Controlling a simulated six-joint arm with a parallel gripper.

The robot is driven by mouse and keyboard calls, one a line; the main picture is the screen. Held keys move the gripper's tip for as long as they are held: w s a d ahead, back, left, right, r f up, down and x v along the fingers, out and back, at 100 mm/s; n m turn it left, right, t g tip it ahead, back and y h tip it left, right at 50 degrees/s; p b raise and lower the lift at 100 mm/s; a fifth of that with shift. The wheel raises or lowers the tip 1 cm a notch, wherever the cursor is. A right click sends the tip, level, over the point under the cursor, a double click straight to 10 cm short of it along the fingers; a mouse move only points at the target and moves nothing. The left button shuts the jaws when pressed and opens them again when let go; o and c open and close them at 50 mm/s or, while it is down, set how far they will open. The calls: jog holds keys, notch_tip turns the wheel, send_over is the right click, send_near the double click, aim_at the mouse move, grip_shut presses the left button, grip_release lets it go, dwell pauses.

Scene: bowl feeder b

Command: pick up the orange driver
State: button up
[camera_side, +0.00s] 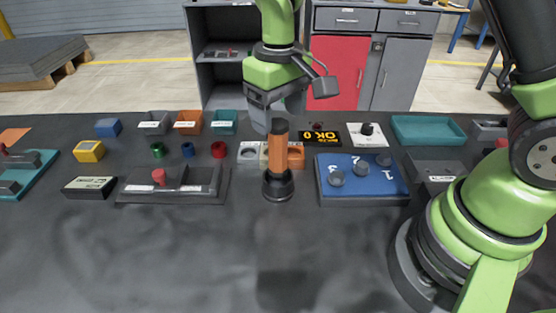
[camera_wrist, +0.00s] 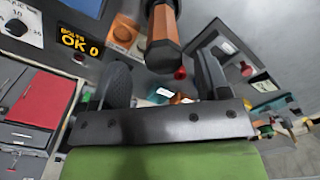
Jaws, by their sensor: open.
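The orange driver (camera_side: 279,155) stands upright in a round black holder (camera_side: 278,187) on the dark table, its dark top end pointing up. My gripper (camera_side: 276,113) is open and empty, just behind the driver's top in the side view. The driver hides part of the fingers there. In the wrist view the driver (camera_wrist: 165,28) shows at the top, ahead of the gap between the open fingers of my gripper (camera_wrist: 163,75). I see no contact between the fingers and the driver.
A blue panel with knobs (camera_side: 345,188) lies right of the holder, and a dark fixture with a red knob (camera_side: 195,194) lies left. A display reading OK 0 (camera_side: 320,135) and small coloured bins (camera_side: 188,123) stand behind. The table's front is clear.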

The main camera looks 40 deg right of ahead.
aim_at(278, 159)
jog(key=f, duration=0.4)
jog(key=shift+s+a+f, duration=0.15)
jog(key=shift+a+f, duration=0.05)
jog(key=shift+f, duration=0.2)
jog(key=c, duration=1.1)
